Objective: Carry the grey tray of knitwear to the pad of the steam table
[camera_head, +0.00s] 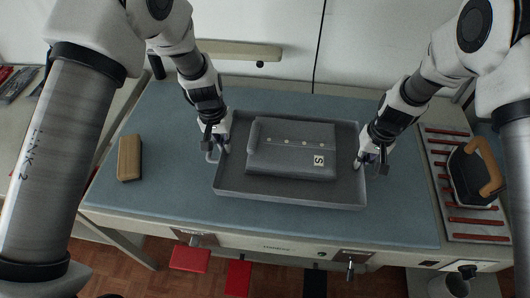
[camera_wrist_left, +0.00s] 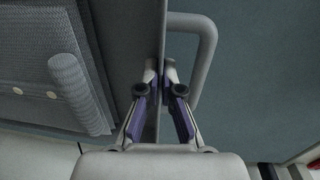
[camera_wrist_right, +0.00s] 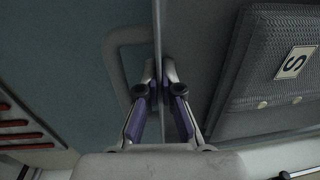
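The grey tray (camera_head: 290,198) is over the middle of the blue-grey pad (camera_head: 160,205) of the table; I cannot tell whether it touches the pad. Folded grey knitwear (camera_head: 290,160) with pale buttons and an "S" label lies in it. My left gripper (camera_head: 222,147) is at the tray's left end, its fingers closed on the end wall (camera_wrist_left: 153,50) beside a loop handle (camera_wrist_left: 208,50). My right gripper (camera_head: 369,163) is at the right end, its fingers closed on the opposite wall (camera_wrist_right: 157,30), with another loop handle (camera_wrist_right: 112,55) beside it.
A tan block (camera_head: 129,158) lies on the left of the pad. A dark iron with a wooden handle (camera_head: 484,167) stands on a red-barred rack (camera_head: 455,222) at the right. Bare pad shows in front of the tray and on both sides.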

